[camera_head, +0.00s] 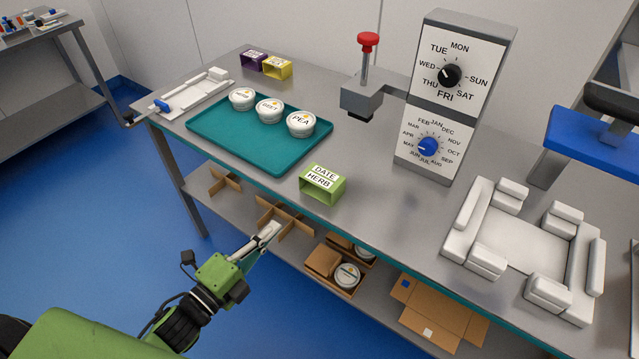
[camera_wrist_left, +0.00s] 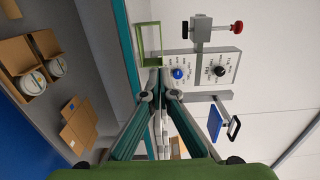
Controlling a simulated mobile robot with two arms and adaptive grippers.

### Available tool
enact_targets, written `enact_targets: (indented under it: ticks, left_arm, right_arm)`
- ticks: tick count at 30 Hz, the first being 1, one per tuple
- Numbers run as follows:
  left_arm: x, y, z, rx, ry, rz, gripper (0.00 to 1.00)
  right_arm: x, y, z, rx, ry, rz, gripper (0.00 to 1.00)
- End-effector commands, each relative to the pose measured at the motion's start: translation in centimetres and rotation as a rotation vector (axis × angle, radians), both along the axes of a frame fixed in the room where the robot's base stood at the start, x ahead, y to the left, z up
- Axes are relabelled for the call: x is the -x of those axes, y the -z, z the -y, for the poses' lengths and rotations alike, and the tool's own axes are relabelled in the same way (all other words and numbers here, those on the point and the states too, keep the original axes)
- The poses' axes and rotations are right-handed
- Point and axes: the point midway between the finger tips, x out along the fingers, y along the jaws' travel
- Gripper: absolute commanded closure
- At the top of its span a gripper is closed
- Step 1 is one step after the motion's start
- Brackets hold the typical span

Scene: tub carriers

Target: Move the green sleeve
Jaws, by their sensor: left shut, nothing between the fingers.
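The green sleeve (camera_head: 322,184), marked DATE HERB, stands on the front edge area of the steel table (camera_head: 370,205), just right of the teal tray. It also shows as an open green frame in the left wrist view (camera_wrist_left: 140,42). My left gripper (camera_head: 272,230) is in front of the table, to the lower left of the sleeve and apart from it. Its fingers are closed together with nothing between them, as the left wrist view also shows (camera_wrist_left: 158,95). My right gripper is in neither view.
A teal tray (camera_head: 205,131) holds three white tubs, one marked PEA. Purple (camera_head: 250,61) and yellow (camera_head: 278,68) sleeves stand behind it. A red-knobbed press (camera_head: 362,98), a dial tower (camera_head: 455,95) and a white fixture (camera_head: 520,250) stand rightward. The lower shelf holds cartons (camera_head: 440,310).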

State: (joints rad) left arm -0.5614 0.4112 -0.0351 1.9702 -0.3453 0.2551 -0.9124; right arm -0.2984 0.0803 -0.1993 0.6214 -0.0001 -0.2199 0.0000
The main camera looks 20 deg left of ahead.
Motion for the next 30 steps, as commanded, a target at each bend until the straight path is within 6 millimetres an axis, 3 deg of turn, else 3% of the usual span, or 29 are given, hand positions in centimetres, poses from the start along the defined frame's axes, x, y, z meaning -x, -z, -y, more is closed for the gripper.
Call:
enact_targets:
  ticks: [9, 21, 30]
  left_arm:
    - [-4.1, -0.4, 1.4, 0.003, 0.000, 0.004, 1.00]
    - [-10.9, -0.3, 3.9, 0.004, -0.001, 0.001, 1.00]
    - [-13.0, 0.0, 4.7, 0.002, 0.000, -0.001, 1.00]
  right_arm:
    - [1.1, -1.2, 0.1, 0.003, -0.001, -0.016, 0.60]
    - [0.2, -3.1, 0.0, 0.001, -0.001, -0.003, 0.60]
    - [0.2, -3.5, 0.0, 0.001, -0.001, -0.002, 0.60]
